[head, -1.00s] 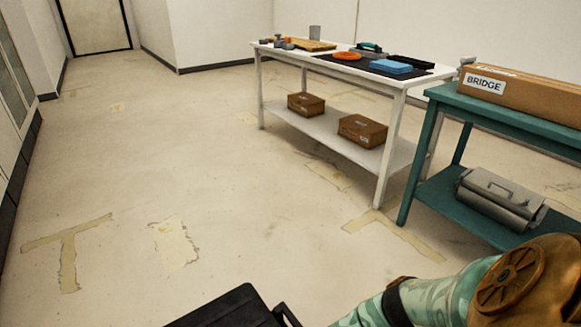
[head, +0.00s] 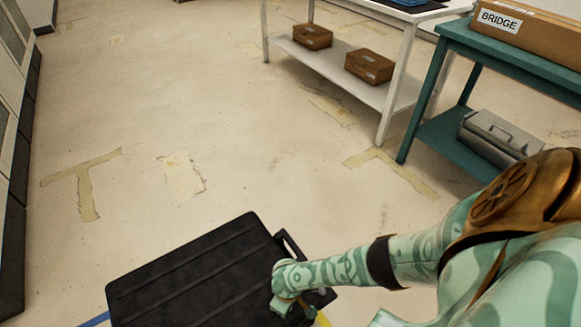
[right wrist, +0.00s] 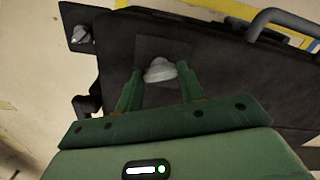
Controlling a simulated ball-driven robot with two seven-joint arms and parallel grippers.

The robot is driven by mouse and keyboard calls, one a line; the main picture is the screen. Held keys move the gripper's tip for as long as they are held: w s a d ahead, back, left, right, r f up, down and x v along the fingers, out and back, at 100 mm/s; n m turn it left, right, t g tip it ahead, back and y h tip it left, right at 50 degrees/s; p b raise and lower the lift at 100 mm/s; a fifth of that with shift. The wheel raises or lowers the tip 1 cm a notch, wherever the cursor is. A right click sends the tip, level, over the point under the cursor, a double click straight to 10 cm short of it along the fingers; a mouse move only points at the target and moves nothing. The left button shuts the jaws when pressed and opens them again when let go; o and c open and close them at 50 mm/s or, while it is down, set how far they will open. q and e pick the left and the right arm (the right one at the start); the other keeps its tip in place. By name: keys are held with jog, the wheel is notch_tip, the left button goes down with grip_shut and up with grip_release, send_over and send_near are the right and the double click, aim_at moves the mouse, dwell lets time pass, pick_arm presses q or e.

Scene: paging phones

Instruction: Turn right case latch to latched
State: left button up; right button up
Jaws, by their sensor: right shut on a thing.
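The black case (head: 190,270) lies at the bottom of the head view, with ribs along its lid and a handle on its right side. It also fills much of the right wrist view (right wrist: 225,60). There a grey latch knob (right wrist: 160,70) sits on a dark plate on the case, between my right gripper's green fingers (right wrist: 160,84). The right gripper is shut on this latch; in the head view my right gripper (head: 303,306) is at the case's right side, mostly hidden by my arm. My left gripper is not in view.
A second grey knob (right wrist: 80,34) sits on a tab at the left of the wrist view. A teal bench (head: 510,60) and a white table (head: 390,95) stand beyond. The floor (head: 230,110) left of them is open.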

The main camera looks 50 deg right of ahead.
jog(key=n, duration=0.2)
jog(key=shift+n, duration=0.4)
jog(key=n, duration=0.7)
jog(key=shift+n, duration=0.4)
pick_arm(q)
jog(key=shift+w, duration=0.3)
pick_arm(e)
jog(key=shift+n, duration=1.2)
jog(key=shift+w, duration=0.1)
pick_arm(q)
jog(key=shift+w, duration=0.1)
pick_arm(e)
jog(key=o, duration=1)
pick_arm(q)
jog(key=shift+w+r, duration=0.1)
pick_arm(e)
jog(key=shift+r, duration=0.1)
